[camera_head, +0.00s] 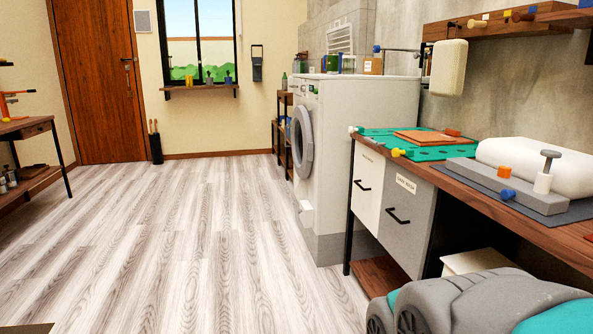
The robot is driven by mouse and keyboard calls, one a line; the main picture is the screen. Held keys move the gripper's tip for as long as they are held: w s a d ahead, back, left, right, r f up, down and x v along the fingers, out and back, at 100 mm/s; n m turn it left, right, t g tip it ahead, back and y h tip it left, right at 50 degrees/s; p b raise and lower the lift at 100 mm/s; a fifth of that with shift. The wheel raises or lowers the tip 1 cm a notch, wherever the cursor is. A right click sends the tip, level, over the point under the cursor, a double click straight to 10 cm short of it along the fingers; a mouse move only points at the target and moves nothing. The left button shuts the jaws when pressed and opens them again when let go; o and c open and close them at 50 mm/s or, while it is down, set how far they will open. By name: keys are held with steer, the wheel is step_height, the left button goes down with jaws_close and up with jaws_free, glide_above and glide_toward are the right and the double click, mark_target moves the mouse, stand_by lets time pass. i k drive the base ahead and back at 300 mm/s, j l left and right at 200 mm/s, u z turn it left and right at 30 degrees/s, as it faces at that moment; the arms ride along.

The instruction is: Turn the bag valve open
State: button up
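A plump white bag-like cushion (540,165) lies on the right end of the wooden bench. In front of it is a long grey block (500,184). The block carries an orange knob (505,171), a blue knob (507,194) and a grey T-shaped handle on a white stem (546,169). A second white, bag-like body (447,68) hangs from a bracket on the wall above the bench. I cannot tell for sure which of these parts is the bag valve, or how far it is turned. My gripper is not in view.
Left of the block, a green mat (380,140) with a brown board (433,140) lies on the bench. Drawers (402,212) stand below. A washing machine (345,150) stands beyond the bench. The wood floor (170,240) is clear. A side table (25,127) stands left.

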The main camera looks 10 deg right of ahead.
mark_target(504, 172)
steer(key=z, duration=1.4)
